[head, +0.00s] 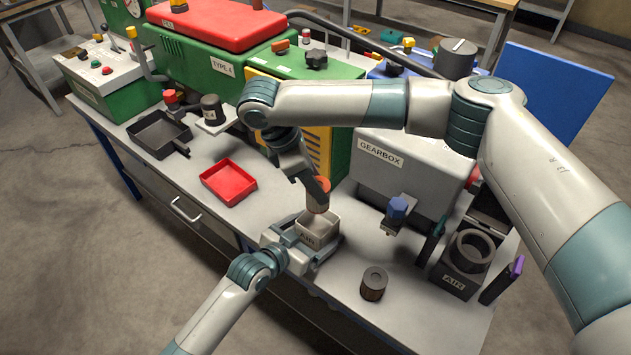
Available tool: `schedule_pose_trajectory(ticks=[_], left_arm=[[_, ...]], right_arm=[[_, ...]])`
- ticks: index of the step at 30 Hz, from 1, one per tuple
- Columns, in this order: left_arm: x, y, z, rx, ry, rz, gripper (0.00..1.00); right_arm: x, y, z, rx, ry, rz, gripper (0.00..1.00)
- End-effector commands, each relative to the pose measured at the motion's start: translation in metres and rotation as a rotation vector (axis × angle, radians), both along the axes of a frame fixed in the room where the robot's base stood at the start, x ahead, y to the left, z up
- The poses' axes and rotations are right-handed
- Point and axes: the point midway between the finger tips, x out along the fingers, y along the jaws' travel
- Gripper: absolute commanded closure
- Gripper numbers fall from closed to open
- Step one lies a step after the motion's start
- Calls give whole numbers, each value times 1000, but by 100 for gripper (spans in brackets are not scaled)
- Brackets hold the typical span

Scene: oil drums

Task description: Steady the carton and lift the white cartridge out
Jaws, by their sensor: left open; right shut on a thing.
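The small pale carton (318,236), labelled AIR, stands open-topped near the front edge of the bench. My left gripper (302,238) is open at the carton's left side, with its fingers close around it; I cannot tell whether they touch. My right gripper (316,187) points down over the carton and is shut on the white cartridge (318,207). The cartridge has an orange-brown upper end, and its pale lower part is at the carton's mouth. The gripper and the carton wall hide part of it, so I cannot tell how deep it sits.
A dark cartridge (373,285) stands on the bench to the right. A dark AIR housing (461,278) with a round opening is farther right, near a purple-ended part (516,267). The grey gearbox (395,177) stands behind. A red tray (228,167) and black tray (150,140) lie left.

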Motion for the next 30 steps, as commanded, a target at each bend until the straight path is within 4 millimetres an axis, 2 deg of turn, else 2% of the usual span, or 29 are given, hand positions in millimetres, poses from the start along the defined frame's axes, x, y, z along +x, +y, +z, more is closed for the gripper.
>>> schedule_pose_trajectory(ticks=[18,24,30], left_arm=[[-68,54,36,1,-1,-1,12],[-80,64,42,0,0,0,12],[-82,65,44,0,0,0,12]], right_arm=[[0,0,0,0,0,0,81],[0,0,0,0,0,0,81],[0,0,0,0,0,0,81]])
